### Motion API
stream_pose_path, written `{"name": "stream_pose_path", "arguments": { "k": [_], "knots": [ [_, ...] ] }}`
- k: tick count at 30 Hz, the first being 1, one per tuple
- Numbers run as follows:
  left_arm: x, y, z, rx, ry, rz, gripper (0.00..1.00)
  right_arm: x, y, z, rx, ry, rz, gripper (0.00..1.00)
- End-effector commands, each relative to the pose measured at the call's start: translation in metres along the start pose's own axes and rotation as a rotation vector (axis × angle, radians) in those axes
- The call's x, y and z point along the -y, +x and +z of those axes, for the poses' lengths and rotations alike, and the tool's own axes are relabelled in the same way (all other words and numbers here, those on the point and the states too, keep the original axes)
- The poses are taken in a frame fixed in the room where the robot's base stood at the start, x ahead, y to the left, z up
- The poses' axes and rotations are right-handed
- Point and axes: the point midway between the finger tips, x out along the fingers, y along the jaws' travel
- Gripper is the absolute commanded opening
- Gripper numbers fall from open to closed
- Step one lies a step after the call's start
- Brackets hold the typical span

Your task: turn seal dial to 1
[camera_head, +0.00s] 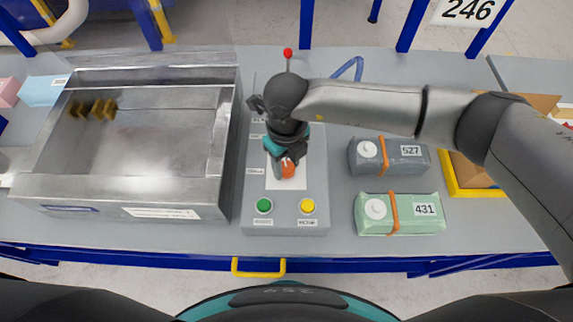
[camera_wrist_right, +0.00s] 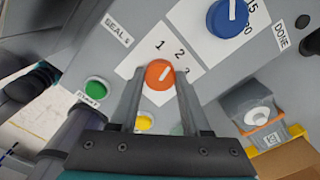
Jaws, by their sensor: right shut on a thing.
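The orange seal dial (camera_head: 288,170) sits on a white label on the grey control panel (camera_head: 286,222). In the right wrist view the dial (camera_wrist_right: 159,74) has a white pointer line, which looks turned toward the 2. The numbers 1, 2 and 3 are printed around it, with 1 at the top. My right gripper (camera_head: 284,163) reaches down from above, its fingers on both sides of the dial, shut on it. It also shows in the right wrist view (camera_wrist_right: 158,88). My left gripper is not in view.
A blue dial (camera_wrist_right: 228,17) is farther up the panel. Green (camera_head: 264,206) and yellow (camera_head: 307,206) buttons are in front of the seal dial. An open metal tray (camera_head: 120,190) stands left. Grey (camera_head: 408,163) and green (camera_head: 413,225) packs lie right.

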Motion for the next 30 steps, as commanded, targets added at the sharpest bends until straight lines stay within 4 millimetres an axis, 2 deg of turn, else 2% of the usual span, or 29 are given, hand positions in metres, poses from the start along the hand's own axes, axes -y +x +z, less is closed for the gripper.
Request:
{"name": "stream_pose_path", "arguments": {
  "k": [1,15,22,30],
  "knots": [
    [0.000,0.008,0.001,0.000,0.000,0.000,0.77,0.001,0.003,0.001,0.002,-0.043,-0.001,0.00],
    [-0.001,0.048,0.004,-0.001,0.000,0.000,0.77,0.001,0.002,0.001,0.002,-0.411,-0.002,0.00],
    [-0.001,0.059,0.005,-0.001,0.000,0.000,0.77,0.001,0.001,0.001,0.002,-0.513,-0.002,0.00],
    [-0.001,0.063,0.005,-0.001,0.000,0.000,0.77,0.001,-0.001,0.001,0.002,-0.558,-0.001,0.00]
  ]
}}
